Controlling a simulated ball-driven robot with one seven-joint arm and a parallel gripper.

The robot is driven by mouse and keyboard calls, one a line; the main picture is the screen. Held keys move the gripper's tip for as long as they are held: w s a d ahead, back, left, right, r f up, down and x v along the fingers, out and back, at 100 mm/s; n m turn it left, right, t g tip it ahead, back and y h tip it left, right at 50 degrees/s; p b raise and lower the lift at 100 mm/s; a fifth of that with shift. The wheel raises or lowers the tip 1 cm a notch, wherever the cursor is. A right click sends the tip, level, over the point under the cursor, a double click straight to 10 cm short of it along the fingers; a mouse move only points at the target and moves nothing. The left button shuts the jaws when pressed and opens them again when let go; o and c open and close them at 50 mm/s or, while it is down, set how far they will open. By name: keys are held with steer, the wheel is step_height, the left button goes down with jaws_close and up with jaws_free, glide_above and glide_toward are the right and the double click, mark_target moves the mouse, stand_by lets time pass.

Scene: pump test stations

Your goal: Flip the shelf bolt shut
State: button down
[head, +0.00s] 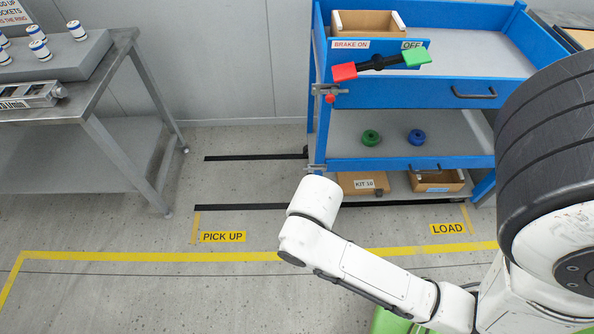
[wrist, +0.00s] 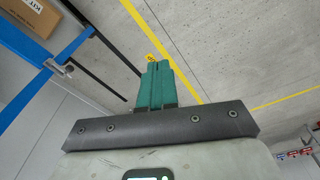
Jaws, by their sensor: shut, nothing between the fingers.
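The blue cart (head: 400,162) has a small grey metal bolt (head: 316,168) at the left end of its lower blue shelf. A metal bolt fitting on a blue rail also shows at the left of the wrist view (wrist: 62,70). It is too small to tell whether it is open or shut. A second metal bolt with a red knob (head: 330,92) sits higher on the same corner. My gripper's teal fingers (wrist: 157,64) are together and empty, pointing over bare floor, apart from the bolt fitting. In the head view my arm hides the gripper.
A brake lever (head: 378,63) with red and green ends sits at the cart's top. Green (head: 371,138) and blue (head: 416,137) round parts lie on the shelf. Below are boxes, one marked KIT (head: 363,184). A grey table (head: 90,110) stands left. Floor between is clear.

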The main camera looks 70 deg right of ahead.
steer(key=w+d+f+m+g+h+b, duration=0.1)
steer(key=w+d+f+m+b, duration=0.2)
steer(key=d, duration=0.6)
steer(key=w+d+f+m+h+b, duration=0.2)
steer(key=w+d+f+m+b, duration=0.1)
steer(key=w+d+m+b, duration=0.3)
steer(key=w+d+f+m+g+h+b, duration=0.1)
steer(key=w+d+m+b, duration=0.3)
steer(key=d, duration=0.7)
steer(key=shift+w+d+f+m+g+b, duration=0.3)
steer(key=shift+w+f+b, duration=0.3)
steer(key=shift+w+f, duration=0.3)
steer(key=s+b+x, duration=0.2)
steer(key=b+x, duration=0.1)
steer(key=x, duration=1)
steer(key=shift+s+d, duration=0.1)
